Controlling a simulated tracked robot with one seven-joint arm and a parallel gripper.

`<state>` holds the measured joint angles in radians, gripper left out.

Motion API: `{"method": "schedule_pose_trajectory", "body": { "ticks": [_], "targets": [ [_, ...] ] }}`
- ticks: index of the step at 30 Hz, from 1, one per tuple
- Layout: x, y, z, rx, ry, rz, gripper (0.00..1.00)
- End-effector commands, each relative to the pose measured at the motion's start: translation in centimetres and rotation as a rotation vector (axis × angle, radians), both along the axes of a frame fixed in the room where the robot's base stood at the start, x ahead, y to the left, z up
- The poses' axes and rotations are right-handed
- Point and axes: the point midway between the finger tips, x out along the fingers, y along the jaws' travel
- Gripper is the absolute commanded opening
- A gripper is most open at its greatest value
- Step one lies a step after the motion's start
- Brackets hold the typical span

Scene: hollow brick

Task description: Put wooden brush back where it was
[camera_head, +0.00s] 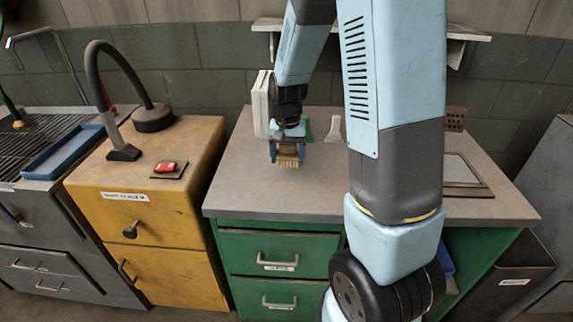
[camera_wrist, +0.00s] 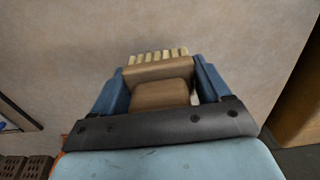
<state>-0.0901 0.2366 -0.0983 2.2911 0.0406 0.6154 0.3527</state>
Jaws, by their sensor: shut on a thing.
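The wooden brush (camera_wrist: 160,72) is a brown block with pale bristles. It sits between the two blue fingers of my gripper (camera_wrist: 162,88), which is shut on it. In the head view my gripper (camera_head: 289,150) points down over the grey top of the green workbench (camera_head: 330,188), towards its left part. The brush (camera_head: 288,162) shows below the fingers with its bristles at the lower end. I cannot tell whether the bristles touch the bench top. My arm hides part of the bench's right side.
A yellow cabinet (camera_head: 150,190) with a red item (camera_head: 166,167) and a black hose (camera_head: 100,75) stands to the left. A green object (camera_head: 308,130), a pale item (camera_head: 334,130) and a hollow brick (camera_head: 455,118) stand at the bench's back. The front bench top looks clear.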

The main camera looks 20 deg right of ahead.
Motion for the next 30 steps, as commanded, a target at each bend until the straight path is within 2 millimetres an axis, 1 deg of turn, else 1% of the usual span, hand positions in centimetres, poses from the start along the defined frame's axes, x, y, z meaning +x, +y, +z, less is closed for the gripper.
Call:
{"method": "schedule_pose_trajectory", "body": {
  "ticks": [1, 8, 10, 15, 17, 28, 29, 30],
  "targets": [
    [0.3, 0.0, -0.4, 0.000, 0.002, 0.000, 0.43],
    [0.9, 0.1, -1.1, 0.000, 0.000, 0.000, 0.43],
    [1.3, 0.1, -1.6, 0.000, 0.001, 0.000, 0.43],
    [1.2, 0.1, -4.0, -0.001, 0.004, 0.001, 0.43],
    [1.2, 0.1, -4.4, -0.001, 0.001, 0.001, 0.43],
    [1.2, 0.1, -4.7, 0.000, 0.001, 0.000, 0.43],
    [1.2, 0.1, -4.7, 0.000, 0.000, 0.000, 0.79],
    [1.2, 0.1, -4.7, 0.000, 0.000, 0.000, 0.82]
  ]
}}
